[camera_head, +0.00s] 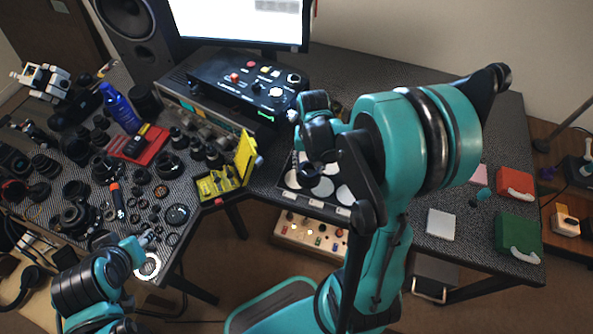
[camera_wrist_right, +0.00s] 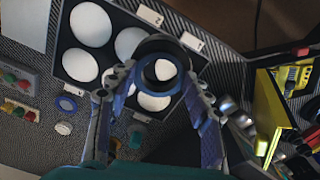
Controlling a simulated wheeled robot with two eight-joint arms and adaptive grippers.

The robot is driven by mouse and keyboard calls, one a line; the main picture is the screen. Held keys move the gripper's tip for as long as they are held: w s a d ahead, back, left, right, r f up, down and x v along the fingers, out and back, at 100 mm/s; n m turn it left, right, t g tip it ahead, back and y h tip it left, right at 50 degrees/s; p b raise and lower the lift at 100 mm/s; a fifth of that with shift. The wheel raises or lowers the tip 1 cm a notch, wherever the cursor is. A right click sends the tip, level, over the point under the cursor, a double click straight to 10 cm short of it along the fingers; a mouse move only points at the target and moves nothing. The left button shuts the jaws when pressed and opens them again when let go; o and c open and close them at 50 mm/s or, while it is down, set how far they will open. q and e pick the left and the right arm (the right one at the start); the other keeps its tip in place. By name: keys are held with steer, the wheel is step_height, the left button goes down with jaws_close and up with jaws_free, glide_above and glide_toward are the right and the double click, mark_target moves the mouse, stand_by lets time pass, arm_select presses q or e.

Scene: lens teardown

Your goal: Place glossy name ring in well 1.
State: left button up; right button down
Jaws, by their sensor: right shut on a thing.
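The dark name ring (camera_wrist_right: 160,44) is held between the two fingertips of my right gripper (camera_wrist_right: 158,78) in the right wrist view. It hangs over the black tray (camera_wrist_right: 118,18), which has several round white wells and small white labels. The ring overlaps the wells beneath it. In the head view my right gripper (camera_head: 311,160) is over the tray (camera_head: 300,203), partly hidden by my own arm. My left gripper (camera_head: 148,239) is at the table edge, lower left; its fingers are too small to judge.
A yellow open case (camera_head: 222,182) stands left of the tray. A black control box (camera_head: 250,82) is behind it. Many dark lens parts and a red tray (camera_head: 140,146) crowd the left table. A white pad (camera_head: 441,224) and red and green bins (camera_head: 517,236) lie right.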

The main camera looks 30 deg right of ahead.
steer(key=w+f+b, duration=0.1)
steer(key=w+f, duration=0.1)
steer(key=w+f+b, duration=0.1)
steer(key=f, duration=0.2)
steer(key=w+a+f+b, duration=0.1)
steer(key=w+f, duration=0.1)
steer(key=shift+w+a+f, duration=0.1)
steer(key=shift+w+f, duration=0.25)
steer(key=shift+r, duration=0.1)
steer(key=shift+f+b, duration=0.2)
steer(key=shift+b, duration=0.15)
steer(key=c, duration=0.7)
jaws_free()
steer(key=shift+r, duration=0.1)
